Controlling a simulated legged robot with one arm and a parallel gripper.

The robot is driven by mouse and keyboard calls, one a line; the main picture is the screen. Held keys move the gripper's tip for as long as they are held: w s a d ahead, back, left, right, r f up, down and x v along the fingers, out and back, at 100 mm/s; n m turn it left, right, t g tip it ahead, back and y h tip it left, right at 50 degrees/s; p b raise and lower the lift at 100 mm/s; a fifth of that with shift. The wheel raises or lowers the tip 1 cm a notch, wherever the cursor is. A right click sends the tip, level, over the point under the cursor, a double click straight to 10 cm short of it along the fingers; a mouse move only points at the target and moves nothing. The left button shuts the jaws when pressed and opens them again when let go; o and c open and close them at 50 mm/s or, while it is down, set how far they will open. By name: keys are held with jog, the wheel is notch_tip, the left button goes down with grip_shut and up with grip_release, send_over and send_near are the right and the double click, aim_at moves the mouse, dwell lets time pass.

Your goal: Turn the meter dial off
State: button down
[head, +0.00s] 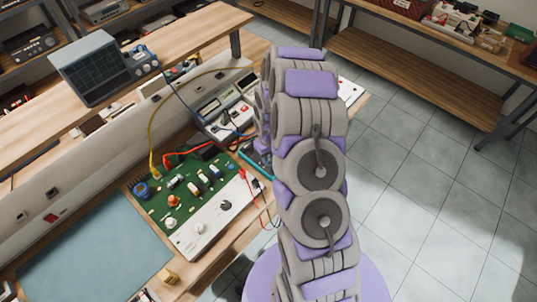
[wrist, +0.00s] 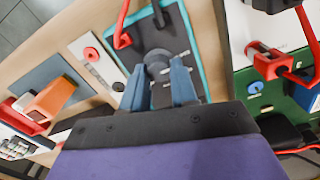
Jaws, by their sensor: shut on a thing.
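The meter (wrist: 172,38) is a dark grey panel with a teal border in the wrist view. Its round grey dial (wrist: 156,58) sits near the middle of its face. My gripper (wrist: 157,72) has two blue-grey fingers, one on each side of the dial, shut on it. The fingers and the wrist body cover the lower part of the meter, and the dial's pointer position cannot be read. Red and black leads plug in at the meter's top.
A green circuit board (head: 190,185) with a white control strip (head: 215,218) lies left of the arm on the wooden bench. White bench instruments (head: 222,118) stand behind it. Loose red, yellow and blue cables cross the area. An orange block (wrist: 52,97) lies left of the meter.

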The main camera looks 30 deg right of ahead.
jog(key=shift+n, duration=0.4)
jog(key=c, duration=0.9)
grip_release()
jog(key=shift+o, duration=0.2)
jog(key=shift+r, duration=0.1)
notch_tip(320, 180, up, 17)
jog(key=p, duration=0.1)
jog(key=shift+w+r, duration=0.1)
